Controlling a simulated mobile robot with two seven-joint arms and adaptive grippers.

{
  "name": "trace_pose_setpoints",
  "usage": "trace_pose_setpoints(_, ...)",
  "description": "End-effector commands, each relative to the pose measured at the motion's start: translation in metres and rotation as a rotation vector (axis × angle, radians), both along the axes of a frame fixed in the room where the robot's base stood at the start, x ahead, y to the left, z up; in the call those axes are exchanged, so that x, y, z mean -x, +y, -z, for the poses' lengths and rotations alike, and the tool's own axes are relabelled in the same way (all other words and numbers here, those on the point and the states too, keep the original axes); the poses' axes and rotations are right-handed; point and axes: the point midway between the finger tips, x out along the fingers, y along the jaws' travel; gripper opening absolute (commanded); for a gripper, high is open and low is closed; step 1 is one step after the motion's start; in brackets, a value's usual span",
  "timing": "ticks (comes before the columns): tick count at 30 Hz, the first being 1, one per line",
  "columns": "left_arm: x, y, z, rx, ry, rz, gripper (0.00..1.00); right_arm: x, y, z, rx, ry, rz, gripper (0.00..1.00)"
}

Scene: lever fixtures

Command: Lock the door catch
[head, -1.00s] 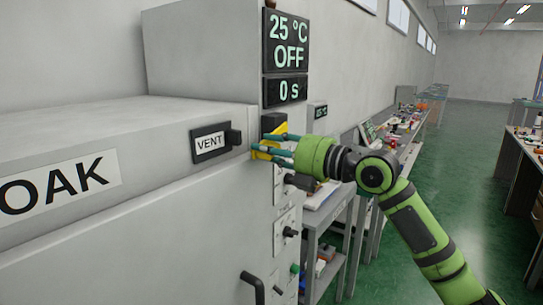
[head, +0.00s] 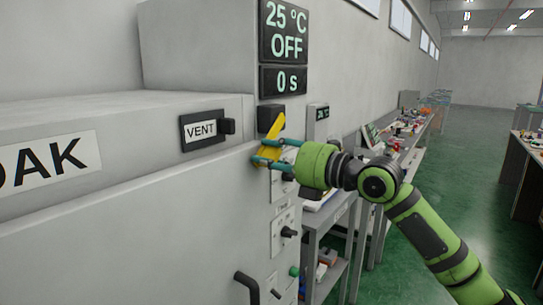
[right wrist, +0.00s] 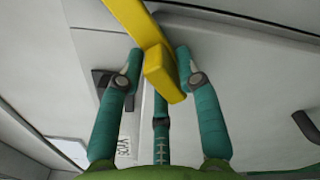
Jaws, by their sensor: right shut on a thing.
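The door catch is a yellow lever (head: 273,141) on a black mount (head: 270,118), at the right edge of the grey cabinet below the display. In the head view it slants, its upper end to the right and its lower end to the left. My right gripper (head: 264,152) is shut on the lever's lower part. In the right wrist view the yellow lever (right wrist: 155,55) passes between the teal fingers of the right gripper (right wrist: 158,75). The left gripper is not in view.
A black door handle (head: 248,286) juts out below. Several small knobs line the panel under the lever. Shelves and benches stand behind my right arm; green floor is open at right.

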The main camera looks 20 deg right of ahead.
Motion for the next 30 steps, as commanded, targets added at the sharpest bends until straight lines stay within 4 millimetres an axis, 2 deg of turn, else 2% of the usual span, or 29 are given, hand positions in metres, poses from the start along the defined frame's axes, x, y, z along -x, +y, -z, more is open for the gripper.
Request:
trace_pose_setpoints(1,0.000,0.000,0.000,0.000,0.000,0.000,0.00,-0.001,0.001,0.006,0.014,0.008,0.000,0.00)
trace_pose_setpoints(7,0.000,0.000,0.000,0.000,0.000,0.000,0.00,-0.001,0.001,0.007,0.016,0.008,0.001,0.00)
trace_pose_setpoints(8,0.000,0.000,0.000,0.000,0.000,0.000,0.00,-0.001,0.001,0.007,0.017,0.007,0.001,0.42)
trace_pose_setpoints(9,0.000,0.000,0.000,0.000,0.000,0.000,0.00,-0.001,0.001,0.007,0.017,0.007,0.001,0.52)
trace_pose_setpoints(22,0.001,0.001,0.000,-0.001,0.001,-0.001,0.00,0.005,-0.006,0.003,0.009,0.002,0.004,0.52)
trace_pose_setpoints(26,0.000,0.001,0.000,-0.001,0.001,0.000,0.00,0.022,-0.019,0.004,0.012,0.003,0.006,0.52)
trace_pose_setpoints(30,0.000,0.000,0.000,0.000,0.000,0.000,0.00,0.046,-0.038,0.005,0.016,0.005,0.005,0.52)
